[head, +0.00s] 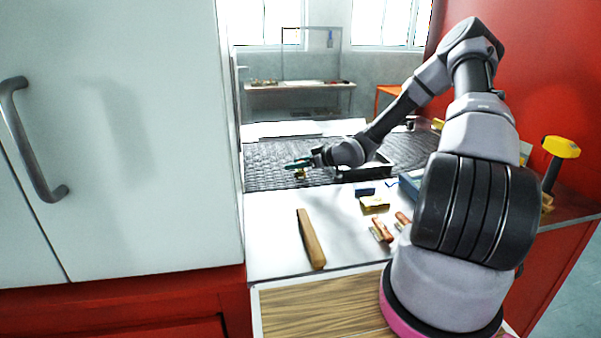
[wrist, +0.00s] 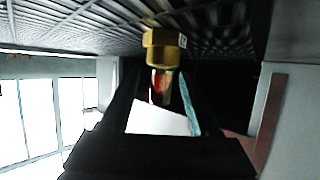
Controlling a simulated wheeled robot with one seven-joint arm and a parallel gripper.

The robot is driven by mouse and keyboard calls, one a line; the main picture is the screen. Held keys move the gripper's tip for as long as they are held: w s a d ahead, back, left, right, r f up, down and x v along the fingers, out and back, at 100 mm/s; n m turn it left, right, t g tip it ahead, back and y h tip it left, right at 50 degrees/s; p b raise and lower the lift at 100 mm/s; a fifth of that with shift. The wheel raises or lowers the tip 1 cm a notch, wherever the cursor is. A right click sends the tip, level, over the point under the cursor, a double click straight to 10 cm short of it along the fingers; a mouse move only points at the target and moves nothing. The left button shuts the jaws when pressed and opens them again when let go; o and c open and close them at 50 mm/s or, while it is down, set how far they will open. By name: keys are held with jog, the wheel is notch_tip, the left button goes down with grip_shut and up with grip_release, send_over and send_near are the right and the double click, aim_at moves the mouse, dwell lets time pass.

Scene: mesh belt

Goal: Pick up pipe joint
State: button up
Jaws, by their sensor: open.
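The pipe joint (wrist: 164,48) is a brass piece with a hex nut. In the wrist view it lies at the tips of my gripper (wrist: 157,76), and its narrower reddish end reaches between the two dark fingers. The fingers are open, with a gap showing beside the piece; whether either one touches it I cannot tell. In the head view my gripper (head: 300,162) is low over the mesh belt (head: 270,160), and the small brass pipe joint (head: 300,174) shows just under the fingertips. My fingers partly hide it there.
A wooden bar (head: 311,240) lies on the white counter (head: 270,228) in front of the belt. A brass block (head: 373,203), a dark blue block (head: 365,191) and reddish pieces (head: 381,231) lie to its right. A yellow-headed mallet (head: 561,147) stands far right. A white cabinet (head: 130,130) closes off the left.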

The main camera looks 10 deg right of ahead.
jog(key=shift+w+a+f, duration=0.25)
jog(key=shift+w+a, duration=0.2)
jog(key=shift+a, duration=0.05)
grip_shut()
